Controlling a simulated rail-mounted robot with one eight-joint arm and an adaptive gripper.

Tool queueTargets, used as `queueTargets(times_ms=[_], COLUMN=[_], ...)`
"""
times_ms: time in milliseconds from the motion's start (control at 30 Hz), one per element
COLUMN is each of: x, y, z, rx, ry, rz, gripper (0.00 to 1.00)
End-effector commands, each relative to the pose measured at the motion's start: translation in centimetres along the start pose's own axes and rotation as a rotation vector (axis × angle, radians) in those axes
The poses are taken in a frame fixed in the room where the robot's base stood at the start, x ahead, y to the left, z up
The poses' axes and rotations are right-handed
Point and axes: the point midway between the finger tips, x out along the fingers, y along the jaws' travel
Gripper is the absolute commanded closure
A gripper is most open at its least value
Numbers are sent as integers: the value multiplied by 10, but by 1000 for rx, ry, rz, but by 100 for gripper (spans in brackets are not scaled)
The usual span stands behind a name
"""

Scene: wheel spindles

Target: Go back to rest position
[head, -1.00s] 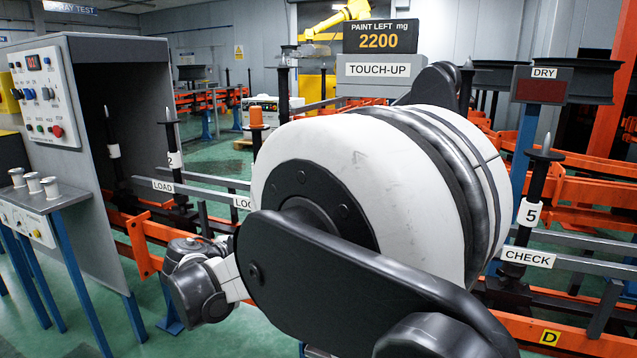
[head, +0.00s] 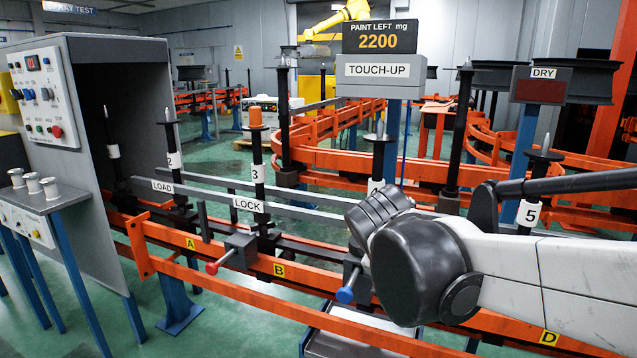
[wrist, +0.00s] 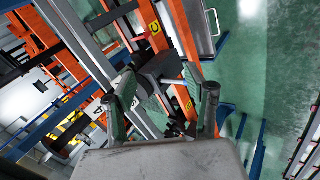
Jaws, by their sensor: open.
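Beyond the fingers are the orange rails, a dark block and the green floor. In the head view my arm reaches in from the right, across the right part of the orange rail line (head: 310,275). Its rounded dark joint is near the blue-knobbed lever (head: 345,295), and I cannot tell the gap. The gripper itself cannot be made out in the head view.
Spindle 3 (head: 257,170) with an orange cap and spindle 5 (head: 536,180) stand along the rails. A red-knobbed lever (head: 212,268) sticks out in front. A grey control cabinet (head: 110,90) is at the left.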

Motion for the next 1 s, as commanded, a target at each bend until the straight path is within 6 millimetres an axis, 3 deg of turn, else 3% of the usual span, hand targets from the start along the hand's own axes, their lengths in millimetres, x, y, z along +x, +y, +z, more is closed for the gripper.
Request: queueTargets(times_ms=[33, 200, 500, 867, 1000], x=[-5, -19, -38, -47, -68], y=[-4, -22, -64, -102, -84], z=[17, 62, 122, 157, 151], rx=[63, 290, 681, 996, 992], ry=[5, 35, 83, 120, 121], rz=[-16, -76, -168, -236, -237], gripper=[50, 50, 50, 50, 50])
